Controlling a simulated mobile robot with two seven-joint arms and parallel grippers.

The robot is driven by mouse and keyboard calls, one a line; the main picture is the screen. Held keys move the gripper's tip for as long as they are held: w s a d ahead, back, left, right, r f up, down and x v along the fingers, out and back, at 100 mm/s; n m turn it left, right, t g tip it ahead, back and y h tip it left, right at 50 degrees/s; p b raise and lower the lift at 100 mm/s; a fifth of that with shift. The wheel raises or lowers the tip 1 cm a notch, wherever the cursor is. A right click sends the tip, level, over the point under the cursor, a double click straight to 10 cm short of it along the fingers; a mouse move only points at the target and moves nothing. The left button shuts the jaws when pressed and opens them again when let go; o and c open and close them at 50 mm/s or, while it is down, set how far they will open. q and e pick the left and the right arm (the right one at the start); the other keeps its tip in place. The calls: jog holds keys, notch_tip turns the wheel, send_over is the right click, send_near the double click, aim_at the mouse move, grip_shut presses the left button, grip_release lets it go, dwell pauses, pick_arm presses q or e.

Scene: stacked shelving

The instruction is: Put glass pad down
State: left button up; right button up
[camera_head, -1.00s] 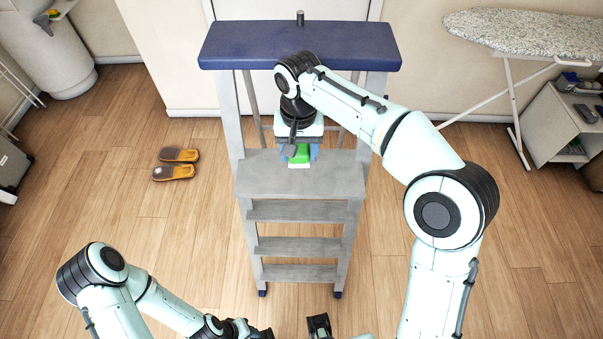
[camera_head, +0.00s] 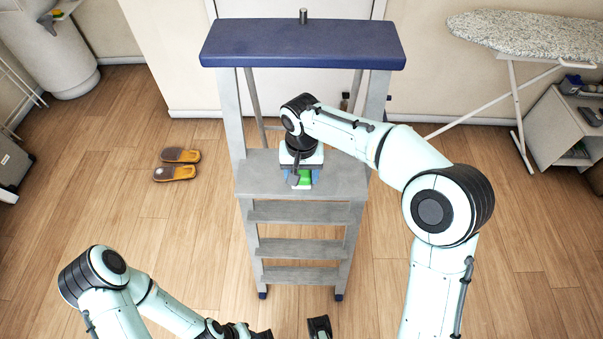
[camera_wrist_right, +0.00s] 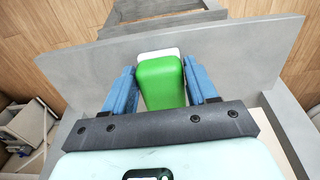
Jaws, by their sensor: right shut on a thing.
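The glass pad (camera_head: 304,179) is a small green block with a white end. It shows in the head view over the front part of the stepladder's grey top step (camera_head: 346,180). In the right wrist view the pad (camera_wrist_right: 162,82) sits between the blue fingers of my right gripper (camera_wrist_right: 161,76), which is shut on it. My right gripper (camera_head: 302,175) points down at the step. I cannot tell whether the pad touches the step. My left gripper (camera_head: 238,331) is at the bottom edge of the head view, partly cut off, away from the ladder; its jaws are unclear.
A blue-padded ladder top (camera_head: 302,45) rises behind the step. Lower steps (camera_head: 300,247) descend toward me. An ironing board (camera_head: 530,38) and a white shelf unit (camera_head: 548,115) stand at right. The grey step has free room on both sides.

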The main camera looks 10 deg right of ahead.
aim_at(302, 174)
jog(key=o, duration=0.9)
jog(key=shift+f, duration=0.15)
jog(key=shift+o, duration=0.2)
jog(key=shift+f, duration=0.2)
pick_arm(q)
jog(key=shift+w+r+p, duration=0.25)
jog(key=shift+r+p, duration=0.25)
jog(key=shift+r, duration=0.05)
jog(key=shift+w+r+p, duration=0.25)
jog(key=shift+r+p, duration=0.2)
jog(key=shift+r, duration=0.05)
pick_arm(e)
notch_tip(302, 174, up, 14)
jog(key=shift+f, duration=0.25)
jog(key=shift+d, duration=0.1)
